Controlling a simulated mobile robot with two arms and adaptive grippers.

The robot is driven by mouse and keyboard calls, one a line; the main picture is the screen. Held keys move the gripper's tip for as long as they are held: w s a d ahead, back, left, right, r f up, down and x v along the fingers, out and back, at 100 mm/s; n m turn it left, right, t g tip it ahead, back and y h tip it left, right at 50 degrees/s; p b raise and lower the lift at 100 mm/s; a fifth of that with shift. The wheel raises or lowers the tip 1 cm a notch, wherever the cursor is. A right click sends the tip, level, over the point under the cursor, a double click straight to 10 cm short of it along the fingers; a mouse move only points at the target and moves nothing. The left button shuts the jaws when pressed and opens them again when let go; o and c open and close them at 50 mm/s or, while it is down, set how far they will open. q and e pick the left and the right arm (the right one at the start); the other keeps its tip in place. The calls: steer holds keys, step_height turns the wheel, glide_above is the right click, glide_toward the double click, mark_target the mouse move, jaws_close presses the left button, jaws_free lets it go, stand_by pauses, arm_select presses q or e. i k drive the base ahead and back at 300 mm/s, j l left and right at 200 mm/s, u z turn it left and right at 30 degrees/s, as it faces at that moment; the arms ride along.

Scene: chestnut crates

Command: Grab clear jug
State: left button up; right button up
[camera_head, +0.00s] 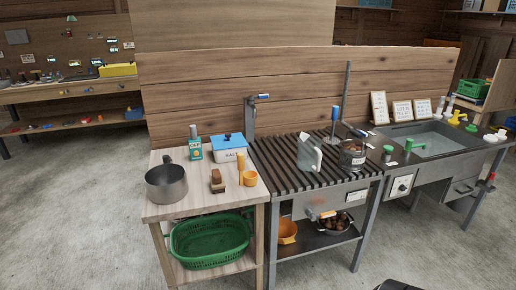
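The clear jug (309,154) looks pale and see-through, with a spout and a handle. It stands upright on the dark slatted top (288,176) of the middle bench, left of a clear pot-like container (353,157) with brown contents. Nothing touches the jug as far as I can see. Neither of my grippers can be made out in the head view.
A grey pot (166,182), a blue-lidded white box (228,147) and small items stand on the left wooden table, with a green basket (209,240) below. A sink (432,143) is right. A wooden partition (300,85) stands behind; the front floor is mostly clear.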

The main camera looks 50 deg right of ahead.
mark_target(309, 153)
steer(key=i+j+z, duration=0.25)
steer(key=i, duration=0.25)
steer(key=i+j+z, duration=0.25)
steer(key=i, duration=0.25)
steer(key=l, duration=0.1)
